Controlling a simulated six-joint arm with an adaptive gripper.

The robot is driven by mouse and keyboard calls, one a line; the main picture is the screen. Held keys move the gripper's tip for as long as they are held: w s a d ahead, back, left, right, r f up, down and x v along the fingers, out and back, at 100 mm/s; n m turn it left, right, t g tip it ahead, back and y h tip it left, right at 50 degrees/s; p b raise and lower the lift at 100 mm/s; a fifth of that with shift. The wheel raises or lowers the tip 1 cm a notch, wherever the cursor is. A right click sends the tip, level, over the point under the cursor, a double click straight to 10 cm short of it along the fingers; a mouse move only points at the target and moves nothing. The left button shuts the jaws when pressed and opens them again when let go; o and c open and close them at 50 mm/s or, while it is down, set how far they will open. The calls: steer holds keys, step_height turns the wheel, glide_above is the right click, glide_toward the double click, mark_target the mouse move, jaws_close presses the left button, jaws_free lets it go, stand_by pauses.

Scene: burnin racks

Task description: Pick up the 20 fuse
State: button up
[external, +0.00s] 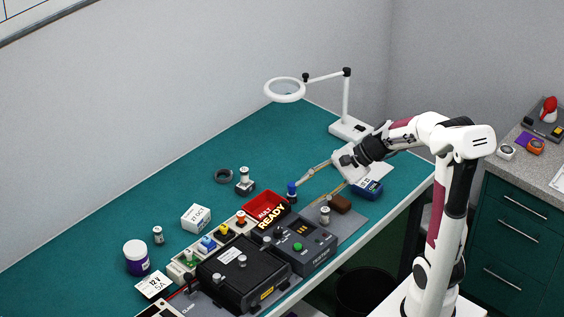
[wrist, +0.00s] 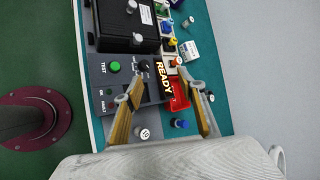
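Several small silvery fuses with pale tops show. One fuse (external: 325,214) stands upright on the grey mat beside the tester; in the wrist view a white-topped fuse (wrist: 143,133), its number too small to read surely, stands beside my left finger. Another fuse (external: 244,180) stands on the green bench behind the red bin, and one (external: 158,235) is near the purple-labelled jar. Two more (external: 242,260) are on the black case. I cannot tell which is the 20. My gripper (external: 313,188) (wrist: 159,78) is open and empty above the bench, fingers spread wide.
A red bin (external: 258,205) with a READY sign and the grey tester (external: 300,245) are near my fingers. A blue-topped item (external: 291,190), brown block (external: 340,203) and blue box (external: 369,189) are close. A magnifier lamp (external: 347,125) stands behind. The bench's back left is clear.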

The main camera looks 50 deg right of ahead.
steer(key=w+d+f+m+t+h, duration=0.1)
steer(key=w+d+f+m+t, duration=0.15)
steer(key=w+d+m, duration=0.45)
steer(key=w+d+f+m+t+h, duration=0.1)
steer(key=w+d+f+m+t, duration=0.2)
steer(key=d, duration=0.6)
steer(key=d+f+m+h, duration=0.2)
steer(key=d+f+m, duration=0.1)
steer(key=d, duration=0.3)
steer(key=w+d+f+m+h, duration=0.1)
steer(key=d+f+m+h, duration=0.1)
steer(key=d, duration=0.5)
steer(key=d+f+m+t+h, duration=0.1)
steer(key=d+f+m, duration=0.4)
steer(key=d+m, duration=0.1)
steer(key=shift+w+d+h, duration=0.2)
steer(key=shift+w+h, duration=0.1)
steer(key=shift+h, duration=0.1)
steer(key=shift+w, duration=0.1)
steer(key=shift+x, duration=1.25)
steer(key=shift+x, duration=2.6)
